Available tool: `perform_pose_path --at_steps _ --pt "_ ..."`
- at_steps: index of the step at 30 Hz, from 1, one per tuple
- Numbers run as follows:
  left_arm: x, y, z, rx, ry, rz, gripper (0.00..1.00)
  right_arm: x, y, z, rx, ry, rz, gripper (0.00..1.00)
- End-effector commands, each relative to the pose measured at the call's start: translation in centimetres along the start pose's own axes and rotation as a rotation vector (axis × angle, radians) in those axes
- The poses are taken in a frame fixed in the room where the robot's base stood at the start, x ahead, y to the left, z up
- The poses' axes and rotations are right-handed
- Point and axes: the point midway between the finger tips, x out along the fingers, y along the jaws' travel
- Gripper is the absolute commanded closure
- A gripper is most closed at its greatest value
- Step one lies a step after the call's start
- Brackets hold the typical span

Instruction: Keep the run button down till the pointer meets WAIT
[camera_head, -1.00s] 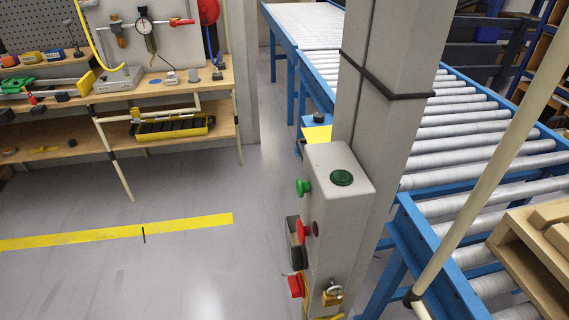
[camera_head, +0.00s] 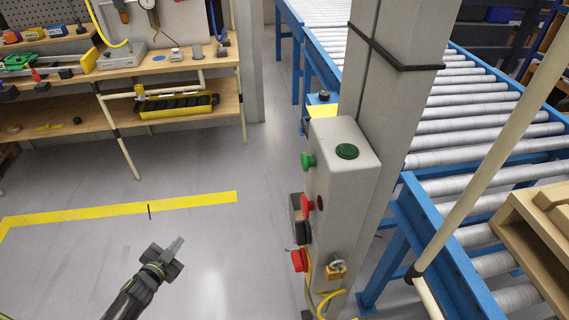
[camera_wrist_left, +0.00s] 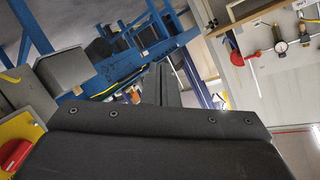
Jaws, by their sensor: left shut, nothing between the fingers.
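The grey control box (camera_head: 345,170) stands on a post, with a green push button (camera_head: 308,160) and red buttons (camera_head: 307,206) on its left side. A dark green round part (camera_head: 347,151) sits on its top. I cannot read any run label. My left gripper (camera_head: 178,243) is shut and empty, over the floor left of the box and apart from it. The dial gauge (camera_head: 148,4) is cut by the top edge; it also shows in the left wrist view (camera_wrist_left: 279,46), its pointer too small to read. My right gripper is out of view.
A roller conveyor (camera_head: 470,130) with a blue frame runs behind the post. A padlock (camera_head: 336,270) and a yellow cable hang low on the box. A workbench (camera_head: 180,75) stands at the back left. The floor between is clear.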

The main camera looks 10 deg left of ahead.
Motion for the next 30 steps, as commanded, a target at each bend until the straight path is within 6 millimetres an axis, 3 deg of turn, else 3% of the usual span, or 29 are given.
perform_pose_path --at_steps 1,3,6,9,12,15,18,23,30 --pt "1.0 -2.6 -4.8 0.077 0.134 -0.003 1.0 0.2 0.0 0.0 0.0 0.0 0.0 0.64" --pt "1.4 -5.0 -11.3 0.182 0.312 0.007 1.0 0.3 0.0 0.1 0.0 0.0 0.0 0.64" --pt "0.3 -7.0 -20.2 0.343 0.554 0.042 1.0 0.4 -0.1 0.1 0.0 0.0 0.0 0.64" --pt "-2.3 -7.5 -27.8 0.517 0.772 0.097 1.0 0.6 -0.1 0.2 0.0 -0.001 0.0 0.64" --pt "-5.6 -6.7 -33.4 0.684 0.949 0.165 1.0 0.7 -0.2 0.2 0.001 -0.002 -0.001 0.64" --pt "-8.7 -5.5 -36.8 0.83 1.078 0.23 1.0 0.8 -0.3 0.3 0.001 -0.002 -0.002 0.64" --pt "-11.0 -4.5 -38.6 0.937 1.158 0.281 1.0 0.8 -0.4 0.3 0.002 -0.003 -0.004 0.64" --pt "-12.7 -3.7 -39.6 1.02 1.211 0.322 1.0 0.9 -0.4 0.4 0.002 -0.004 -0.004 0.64" --pt "-12.8 -3.6 -39.7 1.028 1.216 0.326 1.0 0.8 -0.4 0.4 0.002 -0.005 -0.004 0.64"
